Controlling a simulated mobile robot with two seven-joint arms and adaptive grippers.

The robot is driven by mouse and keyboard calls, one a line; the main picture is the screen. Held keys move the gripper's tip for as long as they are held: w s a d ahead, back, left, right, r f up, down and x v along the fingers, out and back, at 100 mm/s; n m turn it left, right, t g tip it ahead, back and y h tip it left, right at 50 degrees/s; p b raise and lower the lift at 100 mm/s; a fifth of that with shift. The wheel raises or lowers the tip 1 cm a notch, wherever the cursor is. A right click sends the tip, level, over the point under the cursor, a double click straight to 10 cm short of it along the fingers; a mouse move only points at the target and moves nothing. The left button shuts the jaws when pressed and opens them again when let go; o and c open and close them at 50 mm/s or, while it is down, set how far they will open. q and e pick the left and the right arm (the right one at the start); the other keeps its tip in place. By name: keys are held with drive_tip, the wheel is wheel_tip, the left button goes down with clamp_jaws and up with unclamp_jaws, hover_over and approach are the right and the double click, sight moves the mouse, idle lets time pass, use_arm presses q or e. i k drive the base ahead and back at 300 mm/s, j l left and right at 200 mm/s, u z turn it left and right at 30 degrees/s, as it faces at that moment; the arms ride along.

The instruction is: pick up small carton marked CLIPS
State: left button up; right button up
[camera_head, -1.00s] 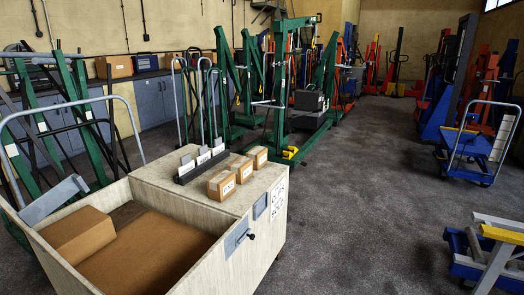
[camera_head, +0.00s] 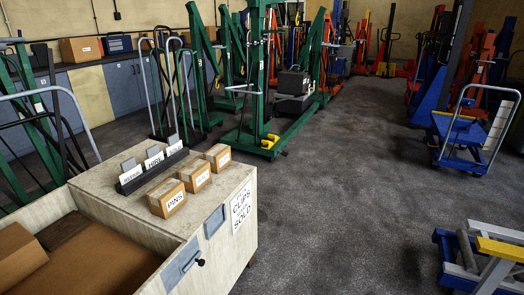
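Three small brown cartons stand in a row on the pale top of a wooden cart (camera_head: 100,187). The nearest carton (camera_head: 167,198) has a white label that reads PINS. The labels on the middle carton (camera_head: 195,174) and the far carton (camera_head: 218,157) are too small to read surely, so I cannot tell which is marked CLIPS. A white sign (camera_head: 242,207) on the cart's side shows the words CLIPS and SOLD. Neither of my grippers is in view.
A dark holder with several cards (camera_head: 150,172) stands just left of the cartons. The cart's open bin holds a larger brown box (camera_head: 14,255). A green lift (camera_head: 257,90) stands behind. Blue trolleys (camera_head: 462,130) stand at right. The grey floor (camera_head: 340,180) between is clear.

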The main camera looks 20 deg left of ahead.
sight(218, 156)
drive_tip(key=i+l, duration=0.1)
drive_tip(key=i, duration=0.6)
drive_tip(key=i+l, duration=0.15)
drive_tip(key=i, duration=0.55)
drive_tip(key=i+l+u, duration=0.15)
drive_tip(key=i+u, duration=0.35)
drive_tip(key=i+l+u, duration=0.3)
drive_tip(key=u, duration=0.2)
drive_tip(key=i+l, duration=0.05)
